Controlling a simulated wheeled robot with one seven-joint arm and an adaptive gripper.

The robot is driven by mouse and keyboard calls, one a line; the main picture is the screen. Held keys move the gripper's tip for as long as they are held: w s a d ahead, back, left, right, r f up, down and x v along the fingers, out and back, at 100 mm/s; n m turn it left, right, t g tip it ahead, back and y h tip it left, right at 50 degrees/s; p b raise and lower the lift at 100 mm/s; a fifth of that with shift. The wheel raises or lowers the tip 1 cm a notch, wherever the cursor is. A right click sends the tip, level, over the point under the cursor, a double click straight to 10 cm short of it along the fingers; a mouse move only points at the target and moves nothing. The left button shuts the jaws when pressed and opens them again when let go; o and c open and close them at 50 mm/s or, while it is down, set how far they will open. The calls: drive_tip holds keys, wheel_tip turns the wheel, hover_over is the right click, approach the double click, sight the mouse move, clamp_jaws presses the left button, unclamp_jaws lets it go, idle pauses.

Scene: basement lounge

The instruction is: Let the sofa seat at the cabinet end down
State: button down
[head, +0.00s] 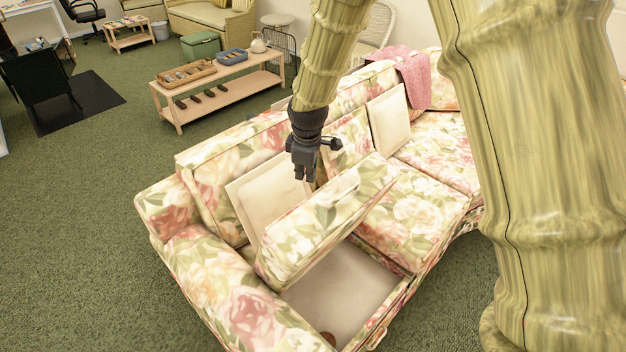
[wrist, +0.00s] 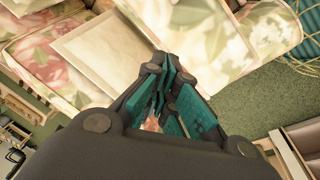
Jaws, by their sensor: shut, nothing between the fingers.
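The floral sofa (head: 232,265) fills the middle of the head view. Its near-end seat (head: 325,215) is tilted up on edge, with an open pale storage well (head: 345,285) under it. The middle seat (head: 412,215) and the far seat (head: 445,150) lie flat. My gripper (head: 306,177) points down at the upper edge of the raised seat, between it and the backrest. I cannot tell whether it touches the seat. In the wrist view my gripper (wrist: 175,100) shows its teal-padded fingers, empty and closed, with floral cloth close by. I cannot make out a cabinet in the head view.
A pale panel (head: 262,195) leans on the backrest behind the raised seat. A pink cloth (head: 415,78) hangs over the far back. A small brown thing (head: 328,338) lies in the well. A low wooden bench (head: 215,85) stands behind; green carpet (head: 90,240) is clear at left.

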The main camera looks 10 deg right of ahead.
sight(320, 204)
drive_tip(key=x, duration=0.2)
drive_tip(key=d+p+x, duration=0.1)
drive_tip(key=x, duration=0.1)
drive_tip(key=shift+w+f+p, duration=0.15)
drive_tip(key=shift+f+p, duration=0.15)
drive_tip(key=shift+f, duration=0.05)
drive_tip(key=shift+f+p, duration=0.35)
drive_tip(key=shift+f, duration=0.35)
drive_tip(key=p+x, duration=0.1)
drive_tip(key=x, duration=0.2)
drive_tip(key=shift+d+f+p, duration=0.2)
drive_tip(key=shift+d+p, duration=0.05)
drive_tip(key=shift+p, duration=0.1)
drive_tip(key=shift+s+d+f+p, duration=0.2)
drive_tip(key=shift+s+d+p, duration=0.15)
drive_tip(key=shift+d, duration=0.25)
drive_tip(key=shift+s+d+f+p, duration=0.2)
drive_tip(key=shift+s+d+p, duration=0.15)
drive_tip(key=shift+d, duration=0.2)
drive_tip(key=shift+s+d+f, duration=0.1)
drive_tip(key=shift+d+f, duration=0.15)
drive_tip(key=shift+f, duration=0.1)
